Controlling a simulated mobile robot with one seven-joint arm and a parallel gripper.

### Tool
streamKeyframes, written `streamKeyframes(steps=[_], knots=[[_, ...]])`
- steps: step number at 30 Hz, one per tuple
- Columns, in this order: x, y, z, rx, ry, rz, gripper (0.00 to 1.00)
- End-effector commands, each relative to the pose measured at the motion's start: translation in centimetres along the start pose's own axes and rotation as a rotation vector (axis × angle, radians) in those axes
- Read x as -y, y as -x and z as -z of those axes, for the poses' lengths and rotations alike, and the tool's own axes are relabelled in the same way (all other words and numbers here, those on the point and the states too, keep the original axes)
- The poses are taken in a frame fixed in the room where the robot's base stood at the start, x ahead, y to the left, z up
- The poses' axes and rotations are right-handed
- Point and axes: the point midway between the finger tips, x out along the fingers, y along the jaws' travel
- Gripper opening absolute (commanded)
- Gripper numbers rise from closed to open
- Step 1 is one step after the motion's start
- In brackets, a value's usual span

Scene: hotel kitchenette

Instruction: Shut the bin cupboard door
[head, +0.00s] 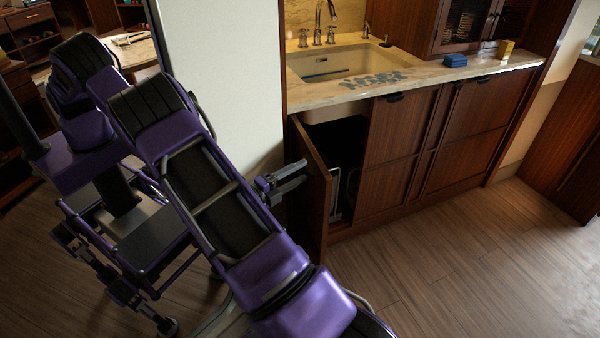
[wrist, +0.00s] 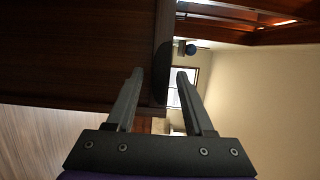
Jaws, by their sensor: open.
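The bin cupboard door (head: 314,200) stands open under the left part of the counter, swung out from the dark cupboard opening (head: 346,150). My gripper (head: 304,171) is at the door's outer face, near its upper part, with fingers pointing toward it. In the wrist view, my gripper (wrist: 160,72) has its fingers spread apart and nothing held. The door (wrist: 80,55) fills the upper left there, and its edge and a dark handle (wrist: 173,92) appear between the fingers. I cannot tell whether a finger touches the door.
A counter with a sink (head: 340,64) runs above closed cupboards (head: 398,140). A pale wall panel (head: 220,80) stands left of the door, close to my arm. The wooden floor (head: 450,270) in front of the cupboards is clear.

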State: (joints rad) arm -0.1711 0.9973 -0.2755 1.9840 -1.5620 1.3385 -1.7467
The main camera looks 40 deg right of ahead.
Motion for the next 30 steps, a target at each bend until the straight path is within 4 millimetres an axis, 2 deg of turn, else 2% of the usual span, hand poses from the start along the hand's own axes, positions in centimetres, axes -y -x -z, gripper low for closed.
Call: streamKeyframes(steps=[4, 12, 21, 30], knots=[[0.00, -1.00, 0.01, 0.000, -0.001, 0.000, 0.53], [0.02, -1.10, -0.02, 0.001, -0.001, 0.000, 0.53], [-0.03, -1.07, -0.01, 0.001, -0.001, -0.002, 0.00], [-0.17, -1.02, 0.01, 0.001, 0.000, -0.005, 0.00]])
